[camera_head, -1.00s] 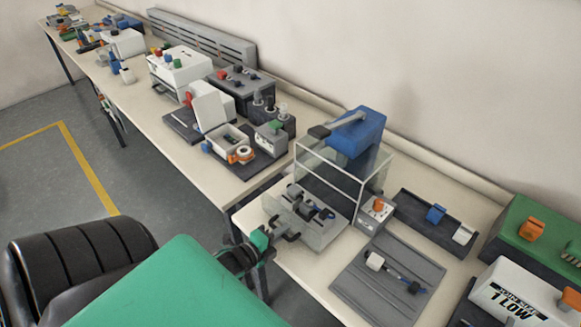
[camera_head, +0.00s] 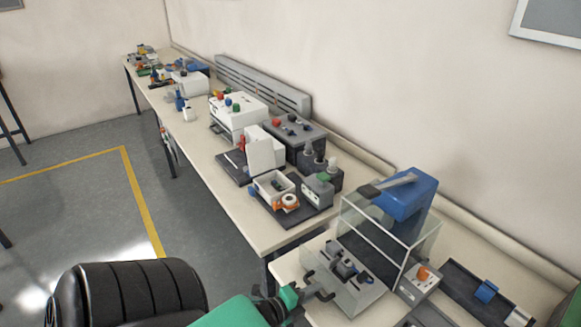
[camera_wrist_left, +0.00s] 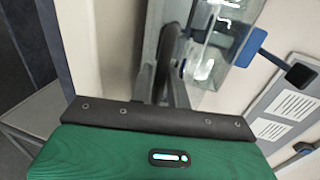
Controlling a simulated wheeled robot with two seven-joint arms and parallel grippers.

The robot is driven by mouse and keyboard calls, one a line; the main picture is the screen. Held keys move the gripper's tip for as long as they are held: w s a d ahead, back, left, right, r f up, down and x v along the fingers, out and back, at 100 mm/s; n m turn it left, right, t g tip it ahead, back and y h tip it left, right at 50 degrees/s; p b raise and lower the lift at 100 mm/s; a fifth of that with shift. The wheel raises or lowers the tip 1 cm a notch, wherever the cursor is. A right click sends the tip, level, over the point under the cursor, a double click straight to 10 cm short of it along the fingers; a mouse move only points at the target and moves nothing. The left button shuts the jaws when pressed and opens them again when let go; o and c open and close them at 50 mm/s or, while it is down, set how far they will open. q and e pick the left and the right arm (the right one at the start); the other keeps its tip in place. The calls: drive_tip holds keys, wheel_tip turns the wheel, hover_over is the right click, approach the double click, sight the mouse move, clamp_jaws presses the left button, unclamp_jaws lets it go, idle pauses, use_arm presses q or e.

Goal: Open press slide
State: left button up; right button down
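The press has a blue top (camera_head: 405,196) with a grey lever and a clear guard box, at the lower right of the head view. Its grey slide (camera_head: 345,292) sticks out at the front, with dark handles on its front edge and small parts on top. My left gripper (camera_head: 316,291) is at the front handle, at the end of my green arm. The contact is too small to make out. In the left wrist view dark finger parts (camera_wrist_left: 172,65) reach toward a clear, blurred part of the press. My right gripper is not in view.
A small grey box with an orange knob (camera_head: 422,273) stands right of the slide. A dark tray with a blue clip (camera_head: 486,291) lies farther right. A long bench (camera_head: 220,185) with several devices runs to the back left. A black chair-like shape (camera_head: 135,295) is at the lower left.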

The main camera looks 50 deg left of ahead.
use_arm(q)
drive_tip(key=d+b+v, duration=0.1)
drive_tip(key=b+v, duration=0.1)
drive_tip(key=v, duration=1)
drive_tip(key=shift+s+a, duration=0.4)
drive_tip(key=shift+r, duration=0.1)
drive_tip(key=s+f+n+g+y, duration=0.1)
drive_tip(key=s+f+n+g, duration=0.15)
drive_tip(key=f, duration=0.85)
drive_tip(key=s+f+n+g, duration=0.2)
drive_tip(key=f+n, duration=0.2)
drive_tip(key=f, duration=0.6)
drive_tip(key=s+f+n+g+y, duration=0.1)
drive_tip(key=s+f+n+g, duration=0.15)
drive_tip(key=f, duration=0.85)
drive_tip(key=s+d+f+n+g, duration=0.3)
drive_tip(key=s+d+f, duration=0.2)
drive_tip(key=f, duration=0.5)
drive_tip(key=s+d+f+n+g, duration=0.4)
drive_tip(key=s+d+f, duration=0.2)
drive_tip(key=s+f, duration=0.3)
drive_tip(key=shift+s+f+g+h, duration=0.3)
drive_tip(key=shift+s+f, duration=0.1)
drive_tip(key=shift+s, duration=0.3)
